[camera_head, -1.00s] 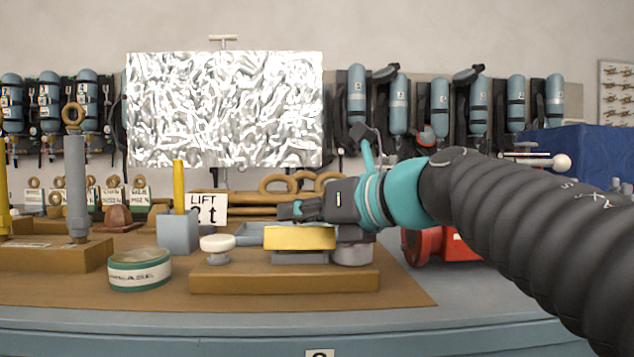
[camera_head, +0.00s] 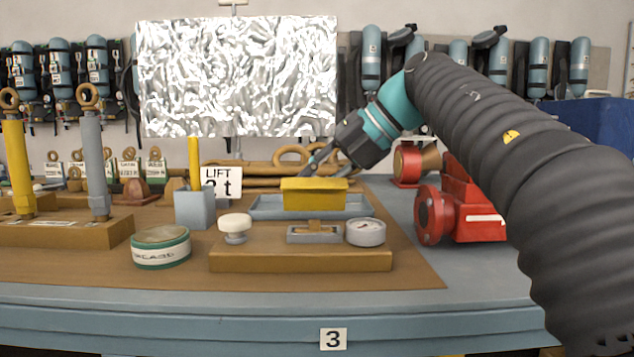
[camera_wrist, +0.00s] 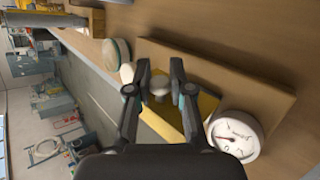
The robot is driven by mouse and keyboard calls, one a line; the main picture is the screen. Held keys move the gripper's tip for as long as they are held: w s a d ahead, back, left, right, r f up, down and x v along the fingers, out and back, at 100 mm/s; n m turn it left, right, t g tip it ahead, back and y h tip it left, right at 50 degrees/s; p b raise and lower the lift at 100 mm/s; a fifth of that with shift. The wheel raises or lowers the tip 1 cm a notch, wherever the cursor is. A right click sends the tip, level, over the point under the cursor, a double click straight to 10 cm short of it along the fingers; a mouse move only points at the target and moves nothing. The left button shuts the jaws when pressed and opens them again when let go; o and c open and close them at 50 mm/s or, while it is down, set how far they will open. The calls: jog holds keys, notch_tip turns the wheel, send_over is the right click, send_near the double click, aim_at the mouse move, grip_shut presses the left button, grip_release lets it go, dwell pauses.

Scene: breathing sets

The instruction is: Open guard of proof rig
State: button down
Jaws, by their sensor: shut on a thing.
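The proof rig has a brown base (camera_head: 300,260) with a white knob (camera_head: 235,224), a grey block with a brass piece on top (camera_head: 314,232) and a round gauge (camera_head: 366,232). Its yellow guard (camera_head: 314,196) appears above and behind the grey block, which shows uncovered. My gripper (camera_head: 310,170) is at the guard's far side, its fingertips partly hidden. In the wrist view, my gripper (camera_wrist: 160,82) is shut on a small pale knob (camera_wrist: 158,88) at the yellow guard (camera_wrist: 204,108). The gauge (camera_wrist: 235,134) is beside it.
A grey tray (camera_head: 265,208) lies behind the rig. A green-and-white tin (camera_head: 161,247) and a grey holder (camera_head: 194,209) stand to the left. A red machine (camera_head: 460,205) stands to the right. A silvery sheet (camera_head: 235,75) hangs behind.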

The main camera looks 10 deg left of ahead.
jog(key=w+m+g, duration=0.1)
jog(key=w+f+m+g+h, duration=0.1)
jog(key=g, duration=0.1)
jog(key=shift+a, duration=0.2)
jog(key=shift+g, duration=0.4)
dwell(0.3)
jog(key=c, duration=1)
grip_release()
jog(key=shift+s+r, duration=0.1)
